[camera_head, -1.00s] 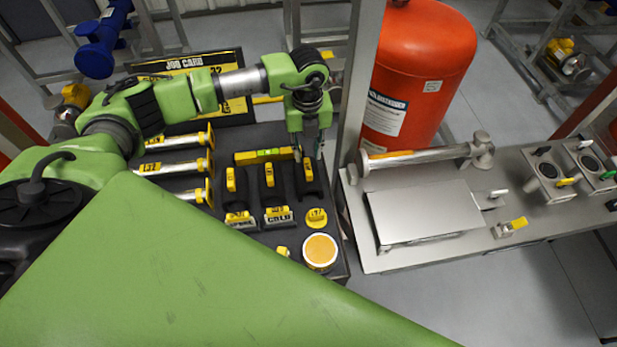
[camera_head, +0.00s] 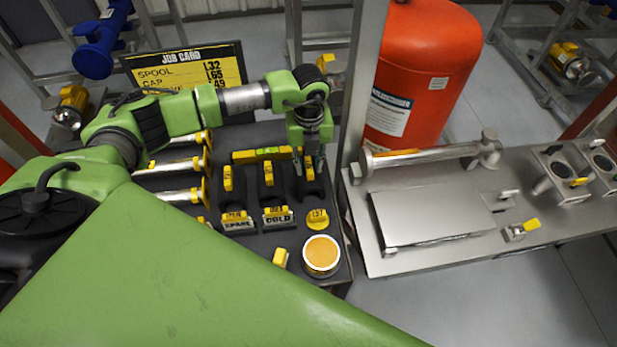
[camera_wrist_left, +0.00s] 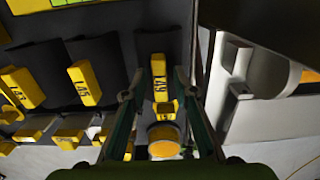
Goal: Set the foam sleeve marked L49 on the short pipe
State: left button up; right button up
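The foam sleeve L49 is a dark half-shell with a yellow tag (camera_wrist_left: 159,86), lying in the rightmost spot of the sleeve row on the dark bench. It also shows in the head view, with its tag (camera_head: 309,173) under my left gripper (camera_head: 311,163). In the left wrist view the gripper (camera_wrist_left: 157,88) is open, one finger on each side of the sleeve; I cannot tell whether they touch it. A short metal pipe (camera_head: 425,153) with an orange band lies on the steel bench to the right. Its end also shows in the wrist view (camera_wrist_left: 268,82). My right gripper is not in view.
Two other tagged sleeves, L45 (camera_wrist_left: 84,83) and L43 (camera_wrist_left: 22,88), lie to the left. A yellow level (camera_head: 262,155) lies behind them, and a round orange-topped tin (camera_head: 321,255) stands in front. A grey post (camera_head: 362,80) and red tank (camera_head: 425,60) rise behind the pipe.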

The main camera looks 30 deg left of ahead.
pick_arm(q)
grip_shut()
jog(key=shift+r, duration=0.1)
jog(key=shift+r+p, duration=2.3)
jog(key=shift+r, duration=1.1)
